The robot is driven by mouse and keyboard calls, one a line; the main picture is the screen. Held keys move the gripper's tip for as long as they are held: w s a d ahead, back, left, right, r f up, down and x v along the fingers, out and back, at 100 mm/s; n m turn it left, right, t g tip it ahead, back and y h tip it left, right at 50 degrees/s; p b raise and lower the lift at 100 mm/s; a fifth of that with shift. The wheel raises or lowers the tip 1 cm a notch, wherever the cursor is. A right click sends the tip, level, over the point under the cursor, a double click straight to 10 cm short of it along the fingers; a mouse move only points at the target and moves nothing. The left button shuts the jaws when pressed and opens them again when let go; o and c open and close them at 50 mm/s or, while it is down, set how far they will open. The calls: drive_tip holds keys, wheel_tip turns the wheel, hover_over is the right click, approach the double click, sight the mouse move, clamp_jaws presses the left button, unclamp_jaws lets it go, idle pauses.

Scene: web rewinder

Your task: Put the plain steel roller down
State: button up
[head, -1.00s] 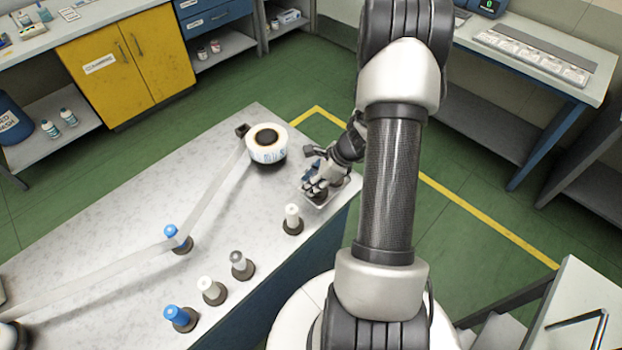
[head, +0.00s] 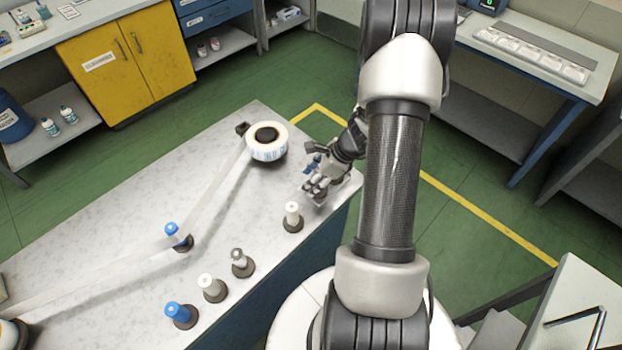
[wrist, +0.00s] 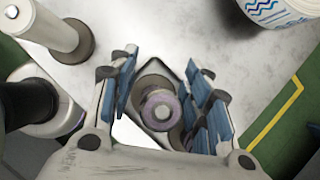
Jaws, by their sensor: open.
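My gripper (head: 316,186) is open at the table's far right corner, and its blue-padded fingers (wrist: 162,76) stand to either side of a short roller (wrist: 160,110) in the wrist view. That roller shows a pale grey end and a purplish rim, seen from above. It stands on a dark round base with a dark-edged, light-coloured area around it. I cannot tell surely whether it is the plain steel one. In the head view my fingers hide it. A grey-topped roller (head: 241,260) stands on a dark base nearer the front edge.
A white roller (head: 292,214) stands close to my gripper, with another white one (head: 210,286) and a blue one (head: 178,312) along the front edge. A large printed roll (head: 268,150) feeds a web past a blue guide roller (head: 173,232).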

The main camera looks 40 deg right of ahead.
drive_tip(key=p+v, duration=0.4)
drive_tip(key=v, duration=0.7)
drive_tip(key=shift+d+r, duration=0.15)
drive_tip(key=shift+r, duration=0.1)
